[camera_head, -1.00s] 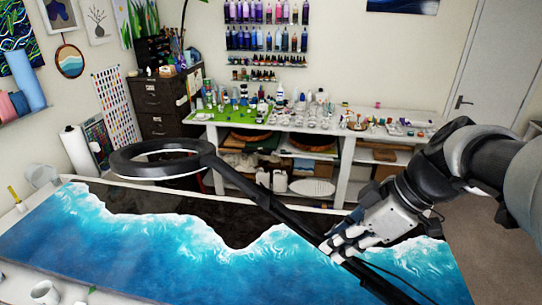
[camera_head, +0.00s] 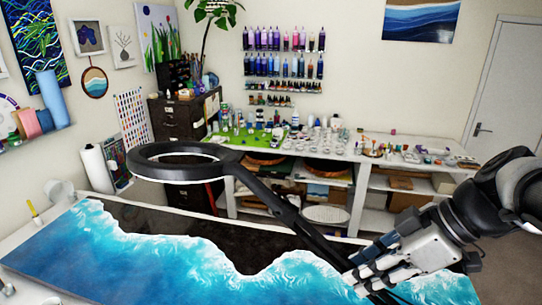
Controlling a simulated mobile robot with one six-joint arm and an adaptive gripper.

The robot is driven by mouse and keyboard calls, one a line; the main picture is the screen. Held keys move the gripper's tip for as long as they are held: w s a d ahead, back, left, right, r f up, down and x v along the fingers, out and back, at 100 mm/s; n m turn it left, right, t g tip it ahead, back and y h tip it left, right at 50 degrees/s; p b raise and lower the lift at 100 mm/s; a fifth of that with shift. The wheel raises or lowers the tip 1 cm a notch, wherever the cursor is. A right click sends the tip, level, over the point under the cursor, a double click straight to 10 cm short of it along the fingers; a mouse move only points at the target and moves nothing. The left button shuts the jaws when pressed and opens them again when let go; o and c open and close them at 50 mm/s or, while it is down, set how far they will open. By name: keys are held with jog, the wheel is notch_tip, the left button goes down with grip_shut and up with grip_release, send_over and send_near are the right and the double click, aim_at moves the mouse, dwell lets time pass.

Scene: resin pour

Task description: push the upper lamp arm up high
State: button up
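The black ring lamp head (camera_head: 182,178) is at left centre, above the far edge of the table. The upper lamp arm (camera_head: 292,218) is a dark bar slanting from the ring down to the right, its lower end passing behind my gripper. My gripper (camera_head: 362,282) reaches in from the right, with its fingers at the lower part of this arm. They overlap the arm in the picture; I cannot tell whether they grip it or only press against it. The lamp's base and lower joints are hidden or out of view.
A table with a blue and white resin panel (camera_head: 170,262) fills the foreground beneath the lamp. A crowded workbench (camera_head: 355,160), a dark drawer cabinet (camera_head: 178,122) and bottle shelves (camera_head: 285,50) stand behind. The space above the lamp ring looks free.

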dwell(0.3)
jog(key=v, duration=1.2)
